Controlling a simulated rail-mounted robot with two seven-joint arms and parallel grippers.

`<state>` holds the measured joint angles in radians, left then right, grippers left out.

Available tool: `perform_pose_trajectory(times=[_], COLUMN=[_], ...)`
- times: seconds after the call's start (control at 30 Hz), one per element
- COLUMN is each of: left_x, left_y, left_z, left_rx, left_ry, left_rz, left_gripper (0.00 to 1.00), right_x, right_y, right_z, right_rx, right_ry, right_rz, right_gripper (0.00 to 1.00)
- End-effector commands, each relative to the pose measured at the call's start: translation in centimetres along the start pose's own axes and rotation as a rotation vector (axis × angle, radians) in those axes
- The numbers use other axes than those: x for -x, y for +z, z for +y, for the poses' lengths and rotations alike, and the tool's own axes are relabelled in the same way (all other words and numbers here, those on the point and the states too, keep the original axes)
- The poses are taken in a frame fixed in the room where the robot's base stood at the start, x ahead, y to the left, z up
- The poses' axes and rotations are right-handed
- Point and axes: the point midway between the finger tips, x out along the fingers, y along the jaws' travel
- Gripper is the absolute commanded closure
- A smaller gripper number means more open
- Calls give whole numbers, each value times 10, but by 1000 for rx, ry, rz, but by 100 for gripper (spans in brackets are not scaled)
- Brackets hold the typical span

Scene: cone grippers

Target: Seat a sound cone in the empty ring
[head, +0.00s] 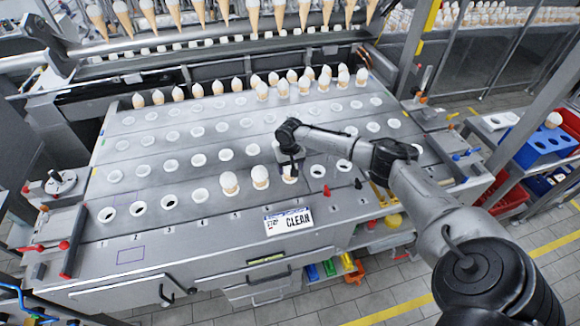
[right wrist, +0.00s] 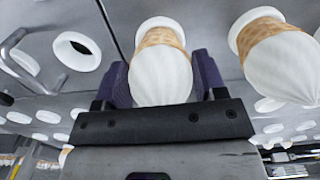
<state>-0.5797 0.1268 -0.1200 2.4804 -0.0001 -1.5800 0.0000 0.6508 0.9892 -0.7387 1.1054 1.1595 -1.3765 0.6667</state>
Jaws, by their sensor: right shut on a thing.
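My right gripper (head: 290,163) is over the front part of the plate, above the right-hand cone (head: 290,174) of three in the nearest ring row. In the right wrist view, its purple fingers (right wrist: 163,82) are shut on this white-topped cone (right wrist: 161,72). The cone's wafer end points at a white ring (right wrist: 157,21); whether it sits fully in it I cannot tell. A neighbouring cone (right wrist: 283,65) stands in its ring. An empty ring with a dark hole (right wrist: 77,50) is on the other side. More empty rings (head: 107,214) are at the front left. My left gripper is out of view.
The slotted metal plate (head: 120,190) has many empty rings. Several cones (head: 285,88) stand at its back, and others hang from a rack (head: 200,15) above. A CLEAN sign (head: 289,221) lies near the front edge.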

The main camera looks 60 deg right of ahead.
Motion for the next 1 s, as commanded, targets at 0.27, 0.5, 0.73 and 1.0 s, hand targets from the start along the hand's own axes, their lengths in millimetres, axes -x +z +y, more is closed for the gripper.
perform_pose_trajectory(times=[0.27,0.5,0.73,1.0], left_x=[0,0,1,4], left_y=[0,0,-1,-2], left_z=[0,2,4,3], left_rx=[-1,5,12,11], left_ry=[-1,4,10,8], left_rz=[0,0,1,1], left_gripper=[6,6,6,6], right_x=[0,0,9,57], right_y=[0,0,0,-1], right_z=[0,0,0,0], right_rx=[0,0,1,1], right_ry=[0,0,-1,-1], right_rz=[0,0,1,4], right_gripper=[16,6,6,6])
